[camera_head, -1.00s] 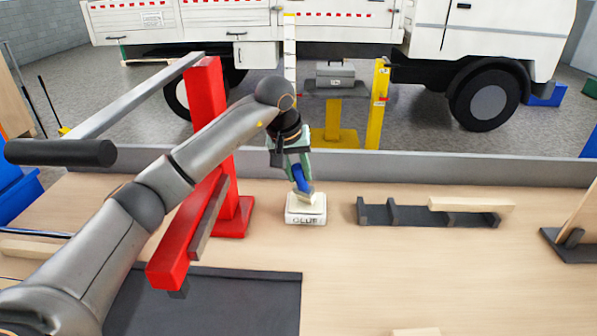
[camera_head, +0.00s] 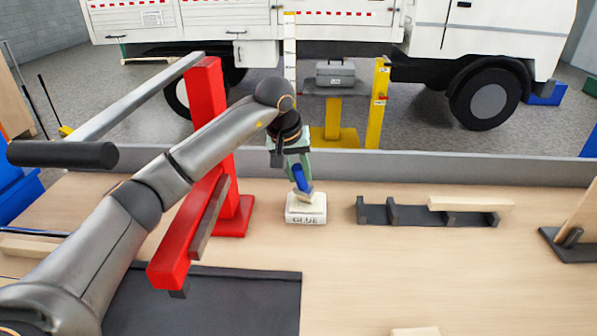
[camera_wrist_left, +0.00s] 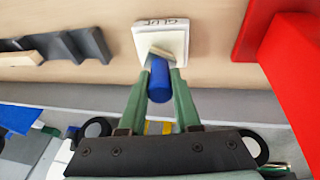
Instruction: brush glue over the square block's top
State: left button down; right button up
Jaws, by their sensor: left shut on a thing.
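My left gripper (camera_head: 299,170) is shut on a brush with a blue handle (camera_head: 301,179), which also shows in the left wrist view (camera_wrist_left: 159,82). The brush tilts down, and its pale head (camera_wrist_left: 160,52) is at the white glue pot (camera_head: 305,214) marked GLUE, over its top. Whether the bristles touch glue is too small to tell. A pale wooden piece (camera_head: 415,331) is cut off by the bottom edge of the head view; I cannot tell whether it is the square block. My right gripper is not in view.
A red press-like frame (camera_head: 207,120) stands left of the pot, close to my left arm. A black rack (camera_head: 377,215) with a wooden bar (camera_head: 470,204) lies to the right. A dark mat (camera_head: 250,290) lies at the front. The bench between mat and rack is clear.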

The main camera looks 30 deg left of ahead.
aim_at(298, 164)
pick_arm(q)
jog(key=shift+f, duration=0.1)
jog(key=shift+r+p, duration=0.75)
jog(key=shift+r, duration=0.1)
jog(key=shift+r+p, duration=0.65)
jog(key=shift+r, duration=0.05)
jog(key=shift+r+p, duration=0.3)
jog(key=shift+r, duration=0.05)
notch_tip(298, 164, up, 3)
jog(key=p, duration=0.3)
jog(key=shift+r, duration=0.2)
jog(key=shift+f, duration=0.1)
